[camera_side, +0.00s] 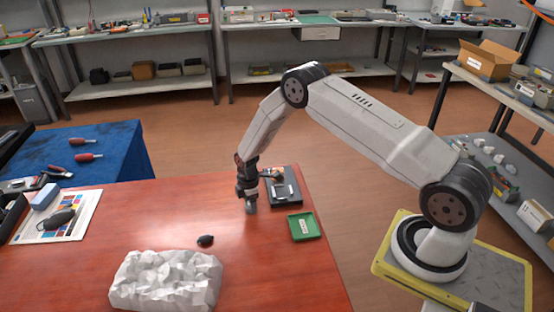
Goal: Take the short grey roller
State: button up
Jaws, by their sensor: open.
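My gripper (250,207) points down over the red table, just left of a black tray or cartridge part (291,203). Its jaws are open, and they look small and partly merged in this view. On the black part lies a small pale grey, cylinder-like piece (283,191), which may be the short grey roller; it is too small to be sure. A green tray (304,227) with a white label stands in front of the black part.
A crumpled white mass (165,282) lies at the table's front. A small black object (205,240) lies behind it. At left are a printed sheet (60,222), a dark tool and a blue block (44,197). The red table's middle (150,215) is clear.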

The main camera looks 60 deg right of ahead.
jog(key=shift+f, duration=0.6)
grip_shut()
jog(key=shift+r, duration=0.2)
jog(key=shift+r, duration=0.8)
jog(key=s+a+r, duration=0.2)
jog(key=s+r, duration=0.9)
jog(key=s, duration=0.2)
jog(key=shift+s, duration=0.4)
